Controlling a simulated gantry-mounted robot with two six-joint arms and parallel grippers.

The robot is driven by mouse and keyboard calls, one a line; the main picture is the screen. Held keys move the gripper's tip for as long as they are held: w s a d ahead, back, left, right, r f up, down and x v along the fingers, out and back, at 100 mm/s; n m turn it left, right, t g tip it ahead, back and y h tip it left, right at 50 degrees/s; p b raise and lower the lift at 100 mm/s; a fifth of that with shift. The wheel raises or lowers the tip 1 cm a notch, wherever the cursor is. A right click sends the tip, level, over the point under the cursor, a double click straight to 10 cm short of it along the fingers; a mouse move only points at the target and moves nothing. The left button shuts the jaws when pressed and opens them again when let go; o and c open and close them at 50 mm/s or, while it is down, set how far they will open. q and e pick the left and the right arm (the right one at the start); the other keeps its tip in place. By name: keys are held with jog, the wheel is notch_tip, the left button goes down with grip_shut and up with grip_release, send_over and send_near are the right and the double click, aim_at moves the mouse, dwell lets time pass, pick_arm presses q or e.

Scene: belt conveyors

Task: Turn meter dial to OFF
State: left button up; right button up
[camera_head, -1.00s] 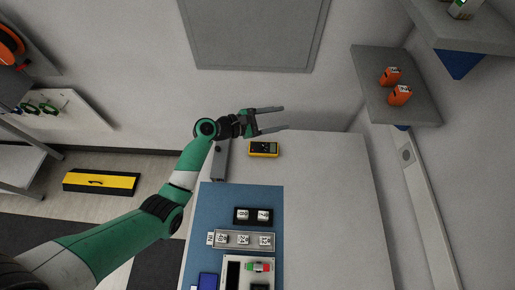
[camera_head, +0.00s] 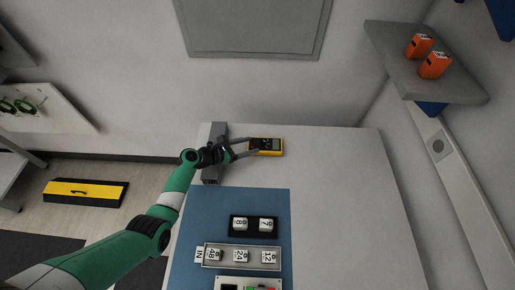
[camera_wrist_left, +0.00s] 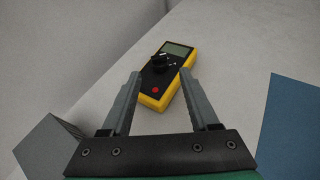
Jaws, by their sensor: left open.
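The meter (camera_head: 266,147) is a yellow and black handheld multimeter lying on the white table near its back edge. In the left wrist view the meter (camera_wrist_left: 162,83) shows a grey screen, a black round dial (camera_wrist_left: 160,62) and a red spot. I cannot read the dial's setting. My left gripper (camera_head: 252,147) is open at the left end of the meter. In the left wrist view my left gripper's fingertips (camera_wrist_left: 162,76) appear on either side of the meter, with nothing clamped between them. Whether they touch it, I cannot tell. My right gripper is not in view.
A grey block (camera_head: 214,165) stands by the table's left edge, under my left arm. A blue mat (camera_head: 205,215) carries a tray (camera_head: 239,256) of labelled white blocks. The table's right side is clear. A shelf (camera_head: 400,68) holds two orange devices.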

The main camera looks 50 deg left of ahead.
aim_at(262, 142)
pick_arm(q)
jog(key=b+x, duration=0.1)
jog(key=x, duration=0.2)
jog(key=shift+w+f, duration=0.2)
jog(key=shift+f, duration=0.1)
jog(key=shift+w+d+b, duration=0.1)
jog(key=shift+w+b, duration=0.35)
jog(key=shift+w, duration=0.05)
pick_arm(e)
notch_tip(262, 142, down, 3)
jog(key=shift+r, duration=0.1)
pick_arm(q)
jog(key=shift+c, duration=0.3)
grip_shut()
